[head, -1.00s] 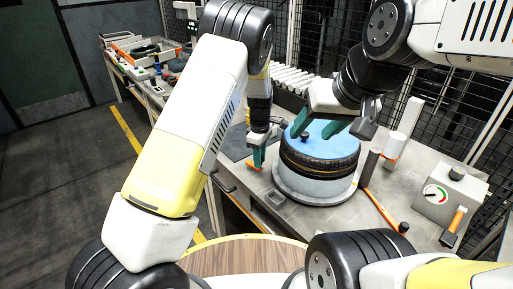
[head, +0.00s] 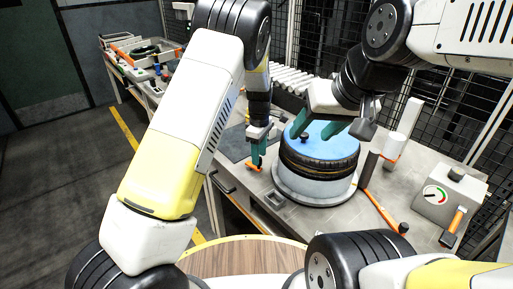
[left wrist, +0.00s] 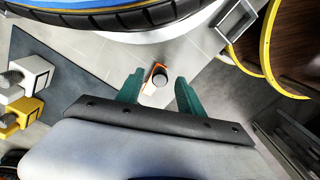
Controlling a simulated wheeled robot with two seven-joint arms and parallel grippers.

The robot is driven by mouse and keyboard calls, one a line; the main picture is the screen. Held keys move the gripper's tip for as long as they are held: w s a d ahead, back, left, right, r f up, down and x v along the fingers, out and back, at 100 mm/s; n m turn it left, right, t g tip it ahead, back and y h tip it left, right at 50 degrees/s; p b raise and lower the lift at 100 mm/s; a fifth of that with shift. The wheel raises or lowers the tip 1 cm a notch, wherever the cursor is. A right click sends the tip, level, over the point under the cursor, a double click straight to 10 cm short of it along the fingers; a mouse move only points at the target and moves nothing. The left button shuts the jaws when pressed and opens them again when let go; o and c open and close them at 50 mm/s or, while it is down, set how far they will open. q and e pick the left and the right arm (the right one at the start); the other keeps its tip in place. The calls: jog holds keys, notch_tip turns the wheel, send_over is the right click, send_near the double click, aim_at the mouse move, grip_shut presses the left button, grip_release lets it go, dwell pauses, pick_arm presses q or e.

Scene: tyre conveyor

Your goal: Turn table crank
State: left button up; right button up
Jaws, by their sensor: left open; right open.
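The table crank is a short orange arm (head: 253,168) with a black knob at its end, on the table's front side. In the left wrist view its black knob (left wrist: 159,78) lies between and just beyond my teal fingertips. My left gripper (head: 259,152) is open, pointing down over the crank, and does not hold it. The round turntable (head: 313,190) carries a tyre (head: 318,163) with a blue top (head: 332,143). My right gripper (head: 318,127) is open above the blue top, near its small black knob (head: 304,137). Contact there cannot be told.
A grey gauge box (head: 447,200) and an orange-handled lever (head: 380,208) stand right of the turntable. A dark cylinder (head: 370,167) is close to the tyre. White rollers (head: 290,78) lie behind. In the left wrist view, grey and yellow blocks (left wrist: 25,75) sit at left.

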pick_arm(q)
notch_tip(320, 180, up, 5)
jog(key=shift+r, duration=0.1)
dwell(0.3)
jog(key=shift+a+r, duration=0.1)
jog(key=shift+r, duration=0.1)
jog(key=s+a+r+m+t+h, duration=0.1)
jog(key=s+a+r+m+h, duration=0.15)
jog(key=s+a+r, duration=0.5)
jog(key=s+a+r+m+t+h, duration=0.1)
jog(key=s+a+r+m, duration=0.3)
jog(key=r, duration=0.6)
jog(key=s+a+r+m+t, duration=0.2)
jog(key=s+a+m, duration=0.1)
jog(key=s, duration=0.5)
jog(key=s+a+r+m+t+y, duration=0.1)
jog(key=s+a+r+m+t, duration=0.1)
jog(key=s+a, duration=0.3)
jog(key=s+m, duration=0.1)
jog(key=s, duration=0.2)
jog(key=shift+s, duration=0.4)
